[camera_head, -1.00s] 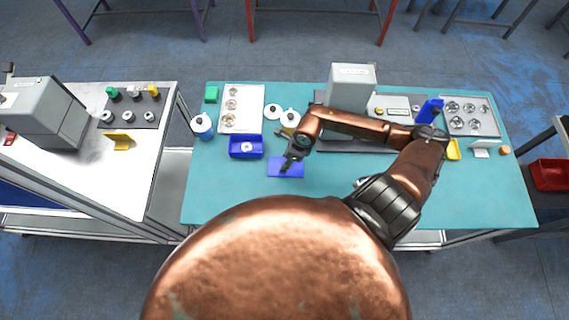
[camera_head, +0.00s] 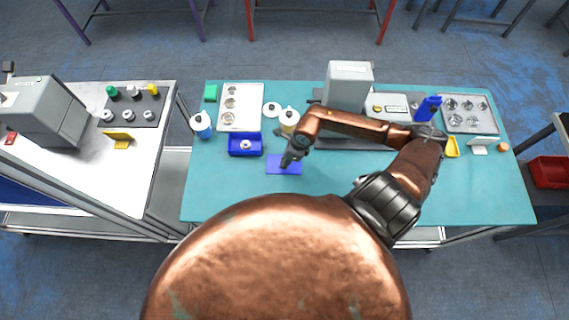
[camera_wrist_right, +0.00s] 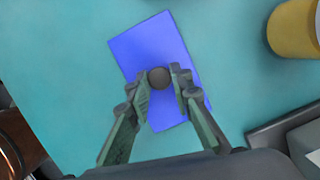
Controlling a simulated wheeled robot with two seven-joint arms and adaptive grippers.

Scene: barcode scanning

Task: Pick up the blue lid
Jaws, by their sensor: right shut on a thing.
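The blue lid (camera_head: 273,165) is a flat blue rectangle lying on the teal table. My right gripper (camera_head: 287,163) is over its right part in the head view. In the right wrist view the lid (camera_wrist_right: 150,45) shows a round dark knob (camera_wrist_right: 159,77) at its middle. The right gripper's fingers (camera_wrist_right: 160,84) are on both sides of this knob and shut on it. The lid looks flat on or very near the table; I cannot tell whether it is lifted. My left gripper is not in view.
An open blue box (camera_head: 245,145) with a small part inside stands just left of the lid. White bottles (camera_head: 202,126) (camera_head: 289,118) and a grey tray (camera_head: 241,108) stand behind. A grey machine (camera_head: 347,86) is at the back. The table's front is clear.

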